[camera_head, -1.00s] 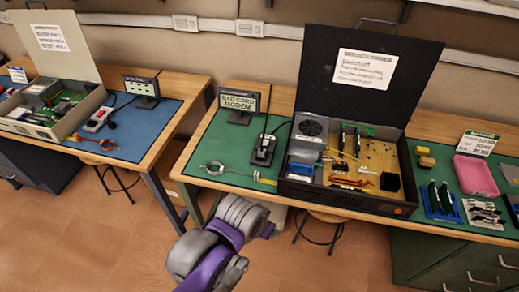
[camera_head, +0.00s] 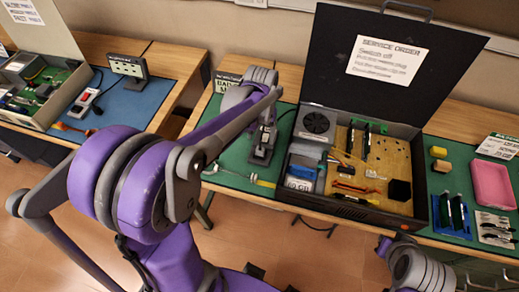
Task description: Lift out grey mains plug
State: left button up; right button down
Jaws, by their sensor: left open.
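The grey mains plug (camera_head: 264,139) sits at the dark socket block (camera_head: 260,157) on the green mat, left of the open computer case. Its cable runs to the right toward the case. My left arm reaches over from the left, and my left gripper (camera_head: 267,117) points down right at the plug. It is open, and its wrist and fingers hide part of the plug. I cannot tell whether the fingers touch it. Part of my right arm shows at the bottom right, but its gripper is out of view.
The open computer case (camera_head: 350,205) with its raised lid (camera_head: 385,95) stands close on the right. A sign (camera_head: 227,82) stands behind the socket, partly hidden by my arm. A wrist strap (camera_head: 235,174) lies in front. A pink tray (camera_head: 492,185) is at the far right.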

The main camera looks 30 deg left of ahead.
aim_at(260, 149)
pick_arm(q)
notch_tip(260, 149, down, 2)
jog(key=shift+w+a+f, duration=0.1)
jog(key=shift+w+f, duration=0.05)
jog(key=shift+f, duration=0.05)
notch_tip(260, 149, down, 4)
jog(key=shift+f, duration=0.2)
jog(key=c, duration=1.1)
jog(key=shift+s+r+p, duration=0.2)
jog(key=shift+r+p, duration=0.1)
jog(key=shift+r, duration=4.8)
